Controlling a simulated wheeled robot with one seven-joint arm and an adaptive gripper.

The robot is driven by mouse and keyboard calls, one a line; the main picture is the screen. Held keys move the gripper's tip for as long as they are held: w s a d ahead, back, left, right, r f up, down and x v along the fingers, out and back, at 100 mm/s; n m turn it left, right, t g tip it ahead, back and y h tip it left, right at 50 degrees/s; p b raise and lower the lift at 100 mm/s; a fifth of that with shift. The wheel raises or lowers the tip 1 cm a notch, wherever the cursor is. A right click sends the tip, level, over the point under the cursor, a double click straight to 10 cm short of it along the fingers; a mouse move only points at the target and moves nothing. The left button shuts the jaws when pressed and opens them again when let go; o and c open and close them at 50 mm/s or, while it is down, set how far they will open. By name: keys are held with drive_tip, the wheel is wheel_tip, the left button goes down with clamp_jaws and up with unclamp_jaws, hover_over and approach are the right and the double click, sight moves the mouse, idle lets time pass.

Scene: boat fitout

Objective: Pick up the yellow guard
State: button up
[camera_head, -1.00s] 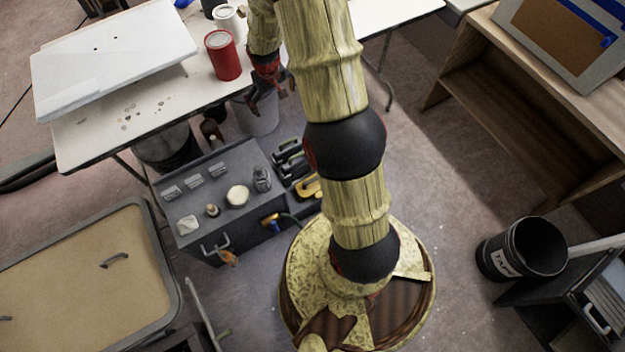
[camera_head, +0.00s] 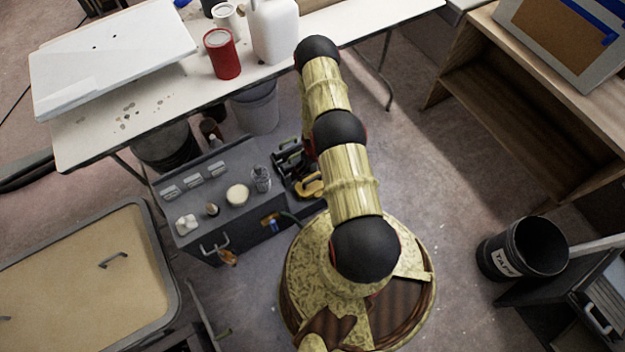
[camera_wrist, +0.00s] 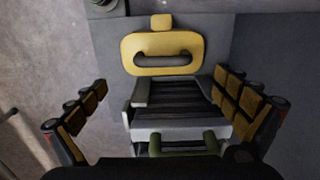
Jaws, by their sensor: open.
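The yellow guard (camera_wrist: 160,40) is a rounded yellow loop around a dark curved slot, with a small yellow block at its top edge. It lies ahead of my gripper (camera_wrist: 161,84) in the wrist view. My gripper is open, its padded fingers spread wide at left and right with nothing held. The guard is beyond the fingertips and not touched. A yellow piece that looks like the guard (camera_head: 310,187) shows beside the grey cabinet in the head view, close to my arm. My gripper cannot be made out clearly there.
A grey slatted block (camera_wrist: 180,102) with a green handle (camera_wrist: 183,143) lies between the fingers. The grey cabinet (camera_head: 222,178) carries small jars and parts. A white table (camera_head: 150,110) with a red can (camera_head: 221,54) stands behind.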

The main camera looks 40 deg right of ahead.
sight(312, 178)
drive_tip(key=shift+s+a+f+b, duration=0.1)
drive_tip(key=shift+a+f+b, duration=0.05)
drive_tip(key=shift+f+b, duration=1.65)
drive_tip(key=shift+s+a+f+b, duration=0.15)
drive_tip(key=shift+f+b, duration=0.9)
drive_tip(key=shift+f, duration=1.35)
drive_tip(key=shift+w, duration=0.1)
drive_tip(key=shift+c, duration=0.3)
drive_tip(key=c, duration=1.9)
